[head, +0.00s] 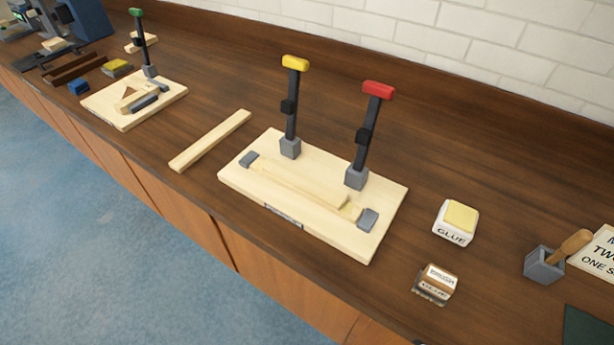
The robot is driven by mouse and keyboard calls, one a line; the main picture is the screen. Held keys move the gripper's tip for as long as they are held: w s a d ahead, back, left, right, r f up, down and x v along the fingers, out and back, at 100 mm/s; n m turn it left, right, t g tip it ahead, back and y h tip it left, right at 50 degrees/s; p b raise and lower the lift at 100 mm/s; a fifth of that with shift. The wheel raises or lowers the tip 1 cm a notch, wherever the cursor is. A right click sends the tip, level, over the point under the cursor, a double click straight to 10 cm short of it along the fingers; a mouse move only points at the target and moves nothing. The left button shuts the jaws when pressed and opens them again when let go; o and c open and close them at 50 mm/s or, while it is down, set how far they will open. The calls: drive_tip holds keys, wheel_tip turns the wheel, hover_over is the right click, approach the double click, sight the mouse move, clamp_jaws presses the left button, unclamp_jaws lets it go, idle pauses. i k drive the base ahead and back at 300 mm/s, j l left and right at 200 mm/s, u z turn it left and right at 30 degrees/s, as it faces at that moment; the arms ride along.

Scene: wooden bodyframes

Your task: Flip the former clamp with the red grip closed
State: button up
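The former clamp with the red grip (379,89) stands at the back right of a pale wooden board (345,243). Its dark lever (364,135) points up and leans slightly right, rising from a grey block (356,178). A second clamp with a yellow grip (295,63) stands to its left on the same board, its lever also up. Wooden strips (300,183) lie along the board between two grey end blocks (368,219). My gripper is not in view.
A loose wooden strip (211,140) lies left of the board. A green-grip clamp (136,13) stands upright on another board (110,108) farther left. A glue box (456,222), a small jar (436,284) and a grey pot with a wooden handle (545,262) stand to the right.

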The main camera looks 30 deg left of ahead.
sight(378, 91)
drive_tip(key=k+j+z, duration=0.2)
drive_tip(key=j, duration=0.25)
drive_tip(key=k+j+z, duration=0.15)
drive_tip(key=j, duration=0.25)
drive_tip(key=k+j+z, duration=0.2)
drive_tip(key=j, duration=0.25)
drive_tip(key=k+j+z, duration=0.2)
drive_tip(key=j, duration=0.15)
